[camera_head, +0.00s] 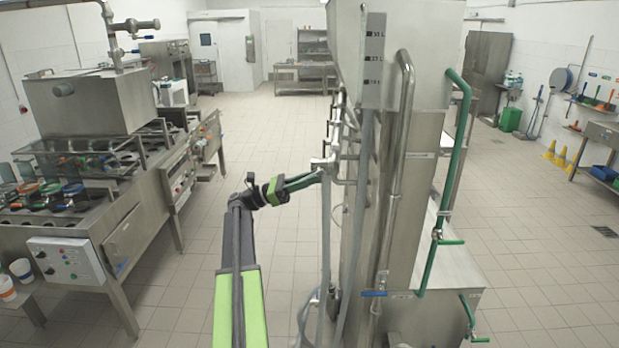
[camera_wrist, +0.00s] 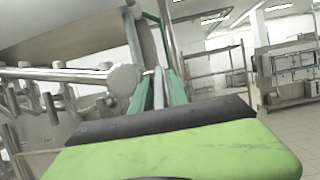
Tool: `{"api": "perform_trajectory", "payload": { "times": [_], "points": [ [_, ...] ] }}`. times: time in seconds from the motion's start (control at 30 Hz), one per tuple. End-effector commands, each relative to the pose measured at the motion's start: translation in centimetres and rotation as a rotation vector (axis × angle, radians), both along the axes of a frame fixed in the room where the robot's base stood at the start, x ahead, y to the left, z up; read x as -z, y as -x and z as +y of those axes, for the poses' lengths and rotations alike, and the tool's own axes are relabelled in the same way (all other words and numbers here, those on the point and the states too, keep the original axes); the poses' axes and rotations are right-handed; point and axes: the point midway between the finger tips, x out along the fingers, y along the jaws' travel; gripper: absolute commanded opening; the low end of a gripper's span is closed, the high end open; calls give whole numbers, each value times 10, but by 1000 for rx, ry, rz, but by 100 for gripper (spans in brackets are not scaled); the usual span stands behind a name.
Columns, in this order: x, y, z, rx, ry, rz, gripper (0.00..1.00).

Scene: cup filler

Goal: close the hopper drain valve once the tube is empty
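My gripper (camera_head: 316,178) reaches right to a pipe fitting (camera_head: 325,163) on the side of the tall steel tank (camera_head: 427,60). In the wrist view its green fingers (camera_wrist: 158,90) point at a round pipe end (camera_wrist: 125,78), with a narrow pale strip between them. I cannot tell whether they grip anything. A level tube (camera_head: 366,150) hangs below a litre scale (camera_head: 375,60); its contents are unclear. A blue-handled valve (camera_head: 375,293) and green-handled valves (camera_head: 449,242) (camera_head: 480,339) sit lower on the pipes. No label readable here identifies the hopper drain valve.
A steel filling machine (camera_head: 85,100) with a control box (camera_head: 66,262) stands at left. Cups (camera_head: 20,268) sit beside it. Yellow cones (camera_head: 555,152) and a green bin (camera_head: 510,119) stand at right.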

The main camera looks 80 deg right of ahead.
Motion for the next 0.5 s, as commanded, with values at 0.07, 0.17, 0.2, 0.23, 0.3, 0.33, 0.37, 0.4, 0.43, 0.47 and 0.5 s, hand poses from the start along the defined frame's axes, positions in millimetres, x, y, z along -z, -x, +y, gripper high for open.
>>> {"api": "perform_trajectory", "payload": {
  "times": [0.07,0.17,0.2,0.23,0.3,0.33,0.37,0.4,0.43,0.47,0.5],
  "points": [
    [0,0,0,0,0,0,20],
    [0,-1,0,0,0,0,7],
    [0,-1,0,0,0,0,2],
    [0,-1,0,0,0,0,0],
    [0,-1,0,0,0,0,0],
    [0,-1,0,-1,0,0,0],
    [0,-1,0,-1,0,0,0],
    [0,-1,0,-1,0,0,0],
    [0,-1,0,-1,0,0,0],
    [0,-1,0,-1,0,0,0],
    [0,-1,0,-1,0,0,0]
  ]
}}
